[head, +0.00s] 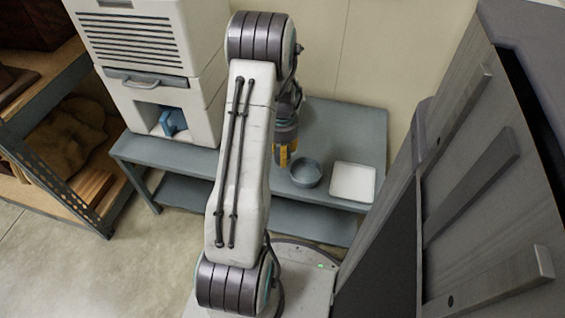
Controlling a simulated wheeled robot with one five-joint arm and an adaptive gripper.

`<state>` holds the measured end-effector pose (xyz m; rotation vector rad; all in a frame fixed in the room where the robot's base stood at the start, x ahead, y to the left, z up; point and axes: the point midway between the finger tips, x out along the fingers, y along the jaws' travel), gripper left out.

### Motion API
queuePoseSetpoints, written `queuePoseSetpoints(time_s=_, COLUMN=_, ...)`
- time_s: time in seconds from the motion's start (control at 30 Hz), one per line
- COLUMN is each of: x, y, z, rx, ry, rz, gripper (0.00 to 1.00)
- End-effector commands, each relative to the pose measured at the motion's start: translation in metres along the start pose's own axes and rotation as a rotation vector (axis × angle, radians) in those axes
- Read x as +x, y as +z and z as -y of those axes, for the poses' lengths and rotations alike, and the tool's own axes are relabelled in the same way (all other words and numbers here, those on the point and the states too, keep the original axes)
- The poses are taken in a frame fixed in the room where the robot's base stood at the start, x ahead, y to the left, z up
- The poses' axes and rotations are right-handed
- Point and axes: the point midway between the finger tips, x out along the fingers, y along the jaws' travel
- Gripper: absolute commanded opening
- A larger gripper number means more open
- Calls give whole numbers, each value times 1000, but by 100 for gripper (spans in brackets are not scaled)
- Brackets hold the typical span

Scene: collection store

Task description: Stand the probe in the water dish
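A round blue-grey dish (306,173) stands on the grey bench, left of a white square tray. I cannot make out whether it holds water. My gripper (284,156) hangs over the bench just left of the dish, partly hidden behind my own arm. Yellow parts show at its lower end. I cannot tell whether its fingers are open or shut, or whether anything is between them. I cannot make out a probe for certain; my arm hides part of the bench.
The white tray (353,182) lies right of the dish on the grey bench (345,125). A white cabinet (140,45) with a blue object (173,122) in its niche stands on the left. A grey cabinet (480,170) rises close on the right. Shelving (60,160) stands far left.

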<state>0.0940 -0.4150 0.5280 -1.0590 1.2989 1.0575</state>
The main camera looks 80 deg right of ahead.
Motion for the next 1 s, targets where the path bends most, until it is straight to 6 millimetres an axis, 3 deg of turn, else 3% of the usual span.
queuePoseSetpoints(time_s=0.5, x=40, y=0, z=0, rx=-1, ry=0, rz=1, gripper=12)
queuePoseSetpoints(time_s=0.93, x=43, y=0, z=0, rx=-1, ry=0, rz=0, gripper=12)
queuePoseSetpoints(time_s=0.97, x=43, y=0, z=0, rx=-1, ry=0, rz=0, gripper=47)
queuePoseSetpoints(time_s=1.0, x=42, y=0, z=0, rx=-1, ry=0, rz=0, gripper=51)
